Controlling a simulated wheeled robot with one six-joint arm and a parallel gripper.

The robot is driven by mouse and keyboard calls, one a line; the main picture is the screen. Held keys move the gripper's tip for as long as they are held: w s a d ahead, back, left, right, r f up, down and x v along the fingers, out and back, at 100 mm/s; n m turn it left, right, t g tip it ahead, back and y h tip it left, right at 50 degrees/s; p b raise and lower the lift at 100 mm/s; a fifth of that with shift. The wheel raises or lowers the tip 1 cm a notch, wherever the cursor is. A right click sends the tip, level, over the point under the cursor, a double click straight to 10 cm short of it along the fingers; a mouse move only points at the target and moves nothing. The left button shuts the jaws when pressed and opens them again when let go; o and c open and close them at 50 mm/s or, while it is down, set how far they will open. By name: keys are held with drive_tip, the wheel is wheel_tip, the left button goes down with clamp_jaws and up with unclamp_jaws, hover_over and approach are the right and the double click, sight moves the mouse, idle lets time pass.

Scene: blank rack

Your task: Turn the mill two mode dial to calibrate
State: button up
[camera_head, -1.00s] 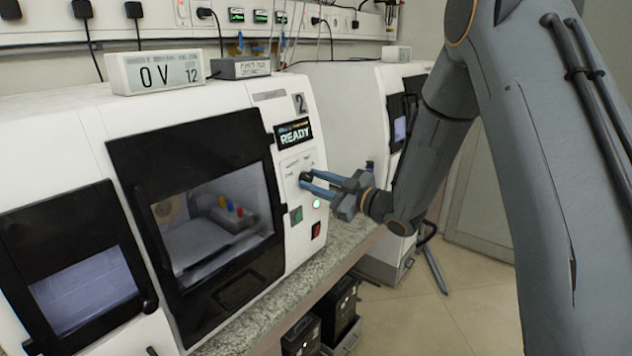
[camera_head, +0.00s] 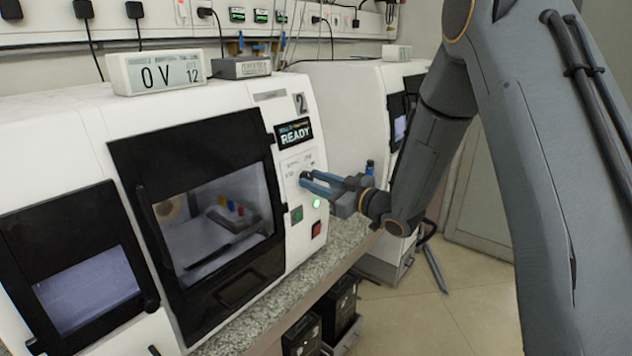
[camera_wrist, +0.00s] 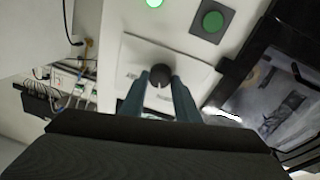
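The mill marked 2 is the white machine with a lit READY display (camera_head: 294,133). Its mode dial (camera_wrist: 160,74) is a small dark round knob on a pale labelled panel (camera_wrist: 196,72). A light pointer mark shows on the knob in the wrist view. My gripper (camera_head: 305,178) reaches the panel from the right. In the wrist view my gripper's (camera_wrist: 161,78) two blue fingers stand one on each side of the knob, with no clear gap at the tips. The fingers partly hide the dial in the head view. The panel's labels are too small to read.
A green button (camera_head: 297,214), a lit green lamp (camera_head: 316,203) and a red switch (camera_head: 316,229) sit just below the dial. The mill's dark-framed window (camera_head: 207,218) is to the left. Another white machine (camera_head: 345,105) stands behind. The floor at right is open.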

drive_tip(key=o, duration=0.4)
drive_tip(key=shift+s+d, duration=0.1)
drive_tip(key=b+v, duration=0.2)
drive_tip(key=v, duration=0.5)
drive_tip(key=shift+s+d, duration=0.25)
drive_tip(key=s+d+f+m+g+h, duration=0.1)
drive_tip(key=s+d+f+m+h, duration=0.25)
drive_tip(key=d+h, duration=0.3)
drive_tip(key=s+d+f+m+g+h, duration=0.2)
drive_tip(key=s+d+f+m+h, duration=0.1)
drive_tip(key=d+f+m+h, duration=0.25)
drive_tip(key=s+f+m+g, duration=0.1)
drive_tip(key=s+g, duration=0.1)
drive_tip(key=s, duration=0.4)
drive_tip(key=s+d+f+m+g+h, duration=0.1)
drive_tip(key=s+g, duration=0.2)
drive_tip(key=s, duration=0.4)
drive_tip(key=s+d+f+m+g, duration=0.1)
drive_tip(key=s+g, duration=0.1)
drive_tip(key=s, duration=0.5)
drive_tip(key=shift+s+d+g+h, duration=0.2)
drive_tip(key=shift+s+g+h, duration=0.05)
drive_tip(key=shift+g+h, duration=0.05)
